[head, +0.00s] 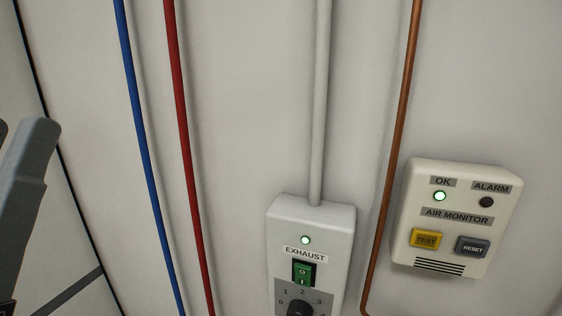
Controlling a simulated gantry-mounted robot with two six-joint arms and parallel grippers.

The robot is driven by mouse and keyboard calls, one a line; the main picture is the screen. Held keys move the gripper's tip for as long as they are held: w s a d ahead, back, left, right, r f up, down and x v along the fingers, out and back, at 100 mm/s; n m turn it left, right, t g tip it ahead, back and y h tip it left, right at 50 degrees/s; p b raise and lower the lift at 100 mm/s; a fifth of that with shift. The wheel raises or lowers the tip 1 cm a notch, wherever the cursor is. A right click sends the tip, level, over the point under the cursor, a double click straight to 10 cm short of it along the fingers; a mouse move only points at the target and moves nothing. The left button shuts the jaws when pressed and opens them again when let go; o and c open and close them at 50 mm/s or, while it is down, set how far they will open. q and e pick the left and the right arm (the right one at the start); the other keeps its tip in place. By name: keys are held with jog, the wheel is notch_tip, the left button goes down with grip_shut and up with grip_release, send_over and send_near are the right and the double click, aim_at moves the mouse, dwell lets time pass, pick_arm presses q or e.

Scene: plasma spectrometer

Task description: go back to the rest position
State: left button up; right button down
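A grey part of my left gripper (24,185) reaches up into the left edge of the head view. It is largely cut off by the frame, with a second dark grey piece just showing at the very edge. Whether it is open or shut cannot be told, and no held thing is visible. It appears in front of the pale wall, apart from the wall boxes. My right gripper is not in view.
An exhaust control box (335,225) with a green switch and a dial is on the wall. An air monitor (458,217) with a lit OK lamp is to its right. Blue (139,135), red (181,120), grey (321,100) and copper (401,110) pipes run along the wall.

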pick_arm(q)
notch_tip(320, 180, up, 37)
jog(key=w+g+p, duration=0.1)
jog(key=w+p, duration=0.1)
jog(key=p, duration=3.6)
notch_tip(320, 180, down, 53)
jog(key=b, duration=5.2)
jog(key=shift+s+r, duration=0.15)
